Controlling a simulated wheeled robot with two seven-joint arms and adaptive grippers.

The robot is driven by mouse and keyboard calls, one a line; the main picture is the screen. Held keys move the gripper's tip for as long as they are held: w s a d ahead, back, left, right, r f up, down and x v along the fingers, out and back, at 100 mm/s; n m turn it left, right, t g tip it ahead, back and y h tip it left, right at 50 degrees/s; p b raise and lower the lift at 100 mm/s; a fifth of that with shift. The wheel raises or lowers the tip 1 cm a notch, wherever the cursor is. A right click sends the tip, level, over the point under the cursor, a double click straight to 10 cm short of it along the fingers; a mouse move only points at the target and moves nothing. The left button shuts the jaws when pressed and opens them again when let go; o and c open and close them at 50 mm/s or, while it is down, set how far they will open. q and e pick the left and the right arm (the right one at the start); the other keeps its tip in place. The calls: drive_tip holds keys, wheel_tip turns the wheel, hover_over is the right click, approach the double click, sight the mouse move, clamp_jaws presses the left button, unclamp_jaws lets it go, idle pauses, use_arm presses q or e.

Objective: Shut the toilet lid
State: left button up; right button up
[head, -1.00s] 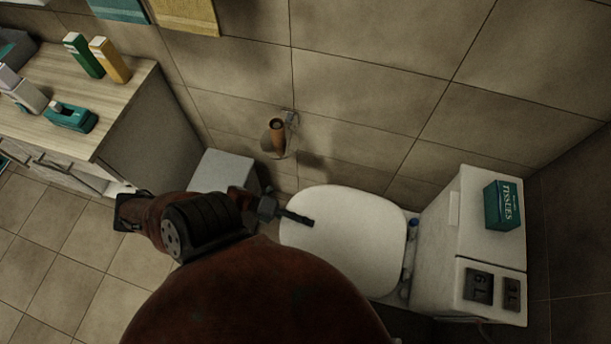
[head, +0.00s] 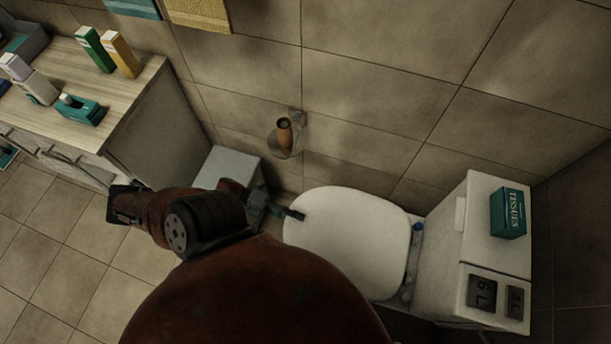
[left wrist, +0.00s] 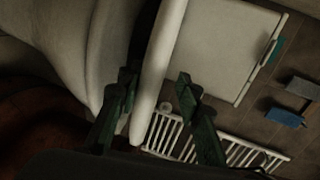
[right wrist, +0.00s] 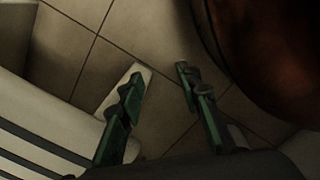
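The white toilet lid (head: 350,240) looks down flat over the bowl in the head view, its rounded front to the left. In the left wrist view its pale edge (left wrist: 160,75) runs between the fingers, with a dark gap between it and the pale bowl (left wrist: 75,45). My left gripper (head: 293,213) is at the lid's front edge, one fingertip overlapping the lid. Its fingers (left wrist: 155,80) are apart; I cannot tell whether they touch the lid. My right gripper (right wrist: 158,75) is open and empty above floor tiles. My arm hides the near front of the toilet.
The white cistern (head: 440,255) with a teal tissue box (head: 508,212) stands right of the lid. A grey bin (head: 228,170) is behind my left gripper.

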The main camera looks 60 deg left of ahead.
use_arm(q)
drive_tip(key=v, duration=0.7)
idle(0.4)
